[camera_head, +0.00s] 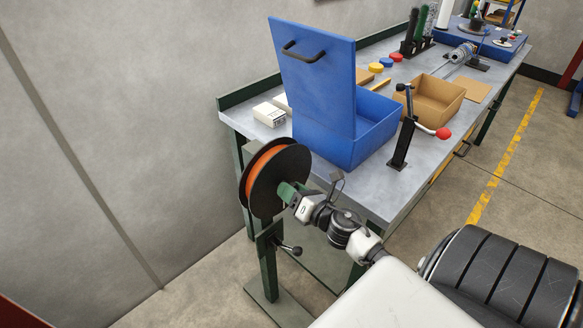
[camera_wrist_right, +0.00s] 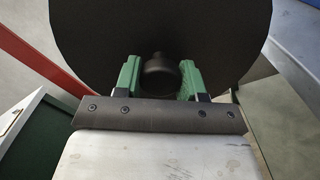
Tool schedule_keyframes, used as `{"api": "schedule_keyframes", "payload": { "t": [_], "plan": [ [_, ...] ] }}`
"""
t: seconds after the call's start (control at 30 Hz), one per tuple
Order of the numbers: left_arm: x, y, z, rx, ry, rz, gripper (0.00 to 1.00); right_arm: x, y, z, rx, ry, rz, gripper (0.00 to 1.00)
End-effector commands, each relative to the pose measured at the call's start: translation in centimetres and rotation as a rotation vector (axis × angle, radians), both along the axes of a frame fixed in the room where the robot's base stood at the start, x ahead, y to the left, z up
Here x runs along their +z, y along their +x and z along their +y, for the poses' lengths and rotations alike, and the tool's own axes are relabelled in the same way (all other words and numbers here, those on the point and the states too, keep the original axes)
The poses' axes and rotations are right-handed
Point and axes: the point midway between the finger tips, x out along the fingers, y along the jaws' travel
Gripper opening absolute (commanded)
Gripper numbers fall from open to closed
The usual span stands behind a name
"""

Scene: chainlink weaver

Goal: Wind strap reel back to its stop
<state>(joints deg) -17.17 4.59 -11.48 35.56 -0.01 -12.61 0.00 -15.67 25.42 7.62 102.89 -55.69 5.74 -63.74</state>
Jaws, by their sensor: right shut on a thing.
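The strap reel (camera_head: 257,185) has black side discs with an orange strap wound between them, and it stands on a green post at the bench's near left corner. My right gripper (camera_head: 288,195) reaches to the reel's face from the right. In the right wrist view, its green fingers (camera_wrist_right: 160,77) are shut on a dark round knob (camera_wrist_right: 159,74) in front of the black disc (camera_wrist_right: 105,45). The knob is hidden behind the gripper in the head view. The reel's stop cannot be made out. My left gripper is not in view.
A lever with a black ball (camera_head: 296,250) sticks out of the reel's post. A blue box (camera_head: 345,140) with its lid raised stands on the workbench (camera_head: 425,160) close behind. A lever with a red knob (camera_head: 443,133) and a cardboard box (camera_head: 435,97) stand to its right. Floor is clear at left.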

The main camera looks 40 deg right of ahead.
Motion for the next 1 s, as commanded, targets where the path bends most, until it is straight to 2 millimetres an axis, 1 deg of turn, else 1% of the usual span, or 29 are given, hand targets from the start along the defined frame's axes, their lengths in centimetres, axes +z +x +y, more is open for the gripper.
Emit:
{"api": "schedule_keyframes", "payload": {
  "t": [0.03, 0.17, 0.2, 0.43, 0.57, 0.67, 0.9, 1.0],
  "plan": [
    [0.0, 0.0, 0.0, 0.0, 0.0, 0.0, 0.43, -0.2, -0.1, 0.0, 0.001, -0.003, 0.003, 0.42],
    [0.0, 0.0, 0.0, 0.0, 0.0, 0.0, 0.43, -0.1, 0.0, 0.0, 0.0, -0.002, 0.002, 0.61],
    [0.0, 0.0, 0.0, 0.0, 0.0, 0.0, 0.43, -0.1, 0.0, 0.0, 0.0, -0.001, 0.002, 0.64],
    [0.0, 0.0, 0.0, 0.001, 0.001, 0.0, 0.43, -0.1, 0.0, 0.0, 0.001, 0.0, 0.001, 0.64],
    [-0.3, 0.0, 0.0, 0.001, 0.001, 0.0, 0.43, -0.2, -0.7, 0.0, 0.0, 0.001, 0.002, 0.64],
    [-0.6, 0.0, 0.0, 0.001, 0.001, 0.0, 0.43, -0.3, -2.1, -0.1, 0.001, 0.001, 0.003, 0.64],
    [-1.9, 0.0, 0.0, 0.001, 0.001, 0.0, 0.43, -0.5, -6.6, -0.5, -0.001, 0.002, 0.004, 0.64],
    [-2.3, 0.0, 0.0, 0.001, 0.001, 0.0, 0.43, -0.4, -8.3, -0.6, -0.001, 0.001, 0.004, 0.64]
  ]
}}
